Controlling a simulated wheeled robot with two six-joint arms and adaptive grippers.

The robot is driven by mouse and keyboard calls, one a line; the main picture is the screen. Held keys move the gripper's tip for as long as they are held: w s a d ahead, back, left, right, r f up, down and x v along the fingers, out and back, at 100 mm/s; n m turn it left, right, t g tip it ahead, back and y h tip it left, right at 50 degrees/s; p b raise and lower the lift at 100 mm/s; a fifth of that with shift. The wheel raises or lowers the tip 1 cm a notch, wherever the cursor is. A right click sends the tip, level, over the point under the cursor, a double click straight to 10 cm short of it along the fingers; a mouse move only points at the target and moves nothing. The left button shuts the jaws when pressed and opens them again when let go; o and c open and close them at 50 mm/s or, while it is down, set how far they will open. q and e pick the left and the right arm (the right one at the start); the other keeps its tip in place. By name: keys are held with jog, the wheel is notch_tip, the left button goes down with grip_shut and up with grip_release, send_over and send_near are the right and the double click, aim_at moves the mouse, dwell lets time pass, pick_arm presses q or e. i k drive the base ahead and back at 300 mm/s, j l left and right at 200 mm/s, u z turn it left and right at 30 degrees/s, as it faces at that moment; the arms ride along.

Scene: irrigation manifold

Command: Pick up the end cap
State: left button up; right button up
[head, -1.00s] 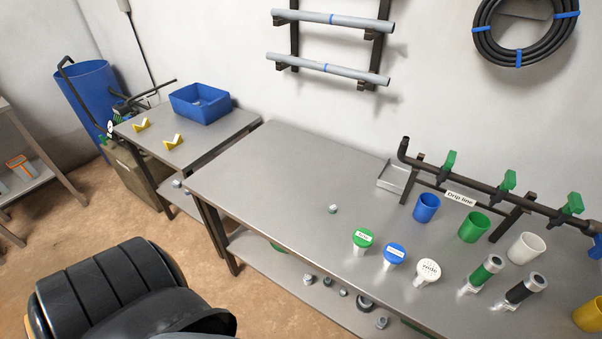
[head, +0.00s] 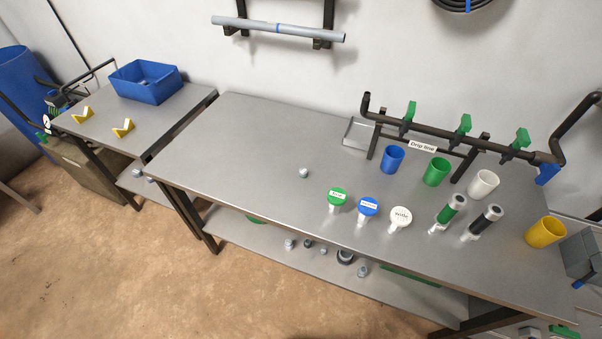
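A small pale grey piece (head: 304,173), which looks like the end cap, lies alone on the long metal table (head: 235,140), left of the labelled round-topped pieces. It is too small to make out its shape in detail. Several other small grey fittings (head: 308,244) lie on the shelf below the table, and I cannot tell whether any of them is an end cap. Neither of my grippers is in the head view.
Green (head: 337,197), blue (head: 368,206) and white (head: 400,218) labelled pieces stand right of the small piece. Cups, including a yellow one (head: 546,232), and the drip line pipe (head: 440,132) are farther right. A side table holds a blue bin (head: 146,84). The long table's left part is clear.

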aim_at(304, 172)
jog(key=j+z, duration=0.2)
jog(key=z, duration=0.2)
jog(key=k+j+z, duration=0.15)
jog(key=z, duration=0.2)
jog(key=k+j+z, duration=0.1)
jog(key=z, duration=0.3)
jog(key=j, duration=0.1)
